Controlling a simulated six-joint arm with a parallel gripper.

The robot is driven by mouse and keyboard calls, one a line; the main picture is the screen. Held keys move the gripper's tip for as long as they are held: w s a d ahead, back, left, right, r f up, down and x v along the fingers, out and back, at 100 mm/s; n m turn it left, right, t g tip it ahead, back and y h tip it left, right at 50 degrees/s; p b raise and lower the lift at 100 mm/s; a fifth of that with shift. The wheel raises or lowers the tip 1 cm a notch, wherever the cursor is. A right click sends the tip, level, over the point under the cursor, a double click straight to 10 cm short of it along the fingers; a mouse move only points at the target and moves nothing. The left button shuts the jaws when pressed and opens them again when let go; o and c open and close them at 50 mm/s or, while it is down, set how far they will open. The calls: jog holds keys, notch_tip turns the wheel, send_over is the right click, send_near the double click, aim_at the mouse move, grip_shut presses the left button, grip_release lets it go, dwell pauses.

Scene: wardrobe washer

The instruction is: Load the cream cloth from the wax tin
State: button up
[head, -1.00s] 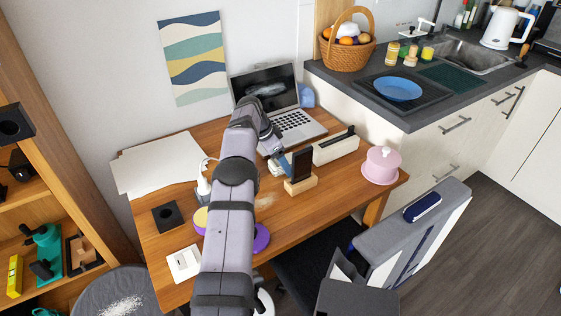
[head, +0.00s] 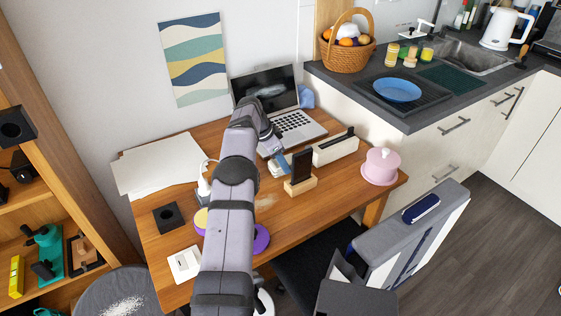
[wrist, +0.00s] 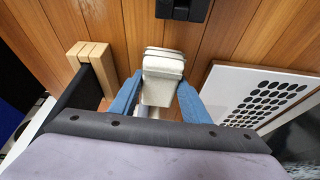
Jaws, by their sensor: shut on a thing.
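My gripper (wrist: 155,103) has its blue fingers shut on a pale cream, folded-looking bundle (wrist: 163,75), apparently the cream cloth. In the head view, a small part of this bundle (head: 278,167) shows beside the phone stand, low over the desk; I cannot tell whether it touches the wood. My arm hides part of the desk. A round tin with a yellow top (head: 201,217), possibly the wax tin, stands left of my arm. A purple round piece (head: 261,239), perhaps its lid, lies to the right of my arm. Both are partly hidden.
A phone on a wooden stand (head: 300,186) is close beside my gripper. A white box (head: 336,148), a laptop (head: 297,124) and a pink round container (head: 381,167) stand around it. A black block (head: 167,217) and a white switch plate (head: 184,263) lie on the desk's left side.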

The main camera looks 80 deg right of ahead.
jog(key=shift+r+p, duration=2.65)
jog(key=shift+r, duration=0.4)
jog(key=shift+w+a+b, duration=0.15)
jog(key=shift+b, duration=0.25)
jog(key=w+a+b, duration=0.1)
jog(key=a+b, duration=0.1)
jog(key=b, duration=0.1)
jog(key=shift+f, duration=0.1)
jog(key=w+a+r+b, duration=0.2)
jog(key=w+a+b, duration=0.3)
jog(key=a, duration=0.8)
jog(key=w+a+r+b, duration=0.2)
jog(key=w+a+b, duration=0.3)
jog(key=w+a, duration=0.6)
jog(key=shift+w+a+t+y+b, duration=0.2)
jog(key=shift+a+t+y+b, duration=0.15)
jog(key=shift+a, duration=1.45)
jog(key=shift+f, duration=0.1)
